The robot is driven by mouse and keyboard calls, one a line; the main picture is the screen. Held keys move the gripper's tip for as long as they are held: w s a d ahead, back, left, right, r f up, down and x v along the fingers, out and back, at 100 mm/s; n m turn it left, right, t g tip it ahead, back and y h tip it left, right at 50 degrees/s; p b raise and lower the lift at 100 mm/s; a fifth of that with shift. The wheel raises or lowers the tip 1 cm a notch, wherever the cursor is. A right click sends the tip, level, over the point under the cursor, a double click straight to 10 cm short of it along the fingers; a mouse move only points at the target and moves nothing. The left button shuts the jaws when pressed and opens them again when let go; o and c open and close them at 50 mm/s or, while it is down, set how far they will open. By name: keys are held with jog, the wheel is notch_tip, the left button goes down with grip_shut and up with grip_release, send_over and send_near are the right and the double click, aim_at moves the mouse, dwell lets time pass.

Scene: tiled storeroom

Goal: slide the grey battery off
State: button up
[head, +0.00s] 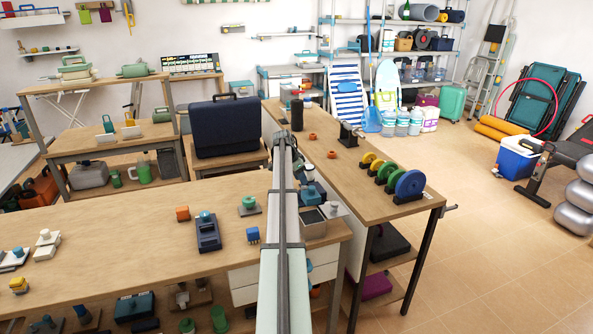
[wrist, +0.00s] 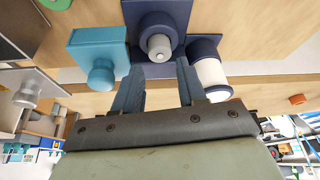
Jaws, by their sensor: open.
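In the wrist view, a navy block (wrist: 180,12) carries a round navy collar with a short light-grey cylinder (wrist: 160,47) standing out of it, which may be the grey battery. My gripper (wrist: 160,73) is open, with its two dark fingers apart and their tips just short of this cylinder, one to each side. Nothing is visible between the fingers. I cannot tell whether either finger touches the block. In the head view, my arm hides much of this spot.
A teal block with a round knob (wrist: 98,60) sits close left of the fingers in the wrist view. A white-and-navy cylinder (wrist: 212,75) is close right.

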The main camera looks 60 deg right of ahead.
aim_at(304, 187)
jog(key=shift+x, duration=2.35)
jog(key=shift+c, duration=0.4)
grip_shut()
jog(key=shift+r, duration=3.05)
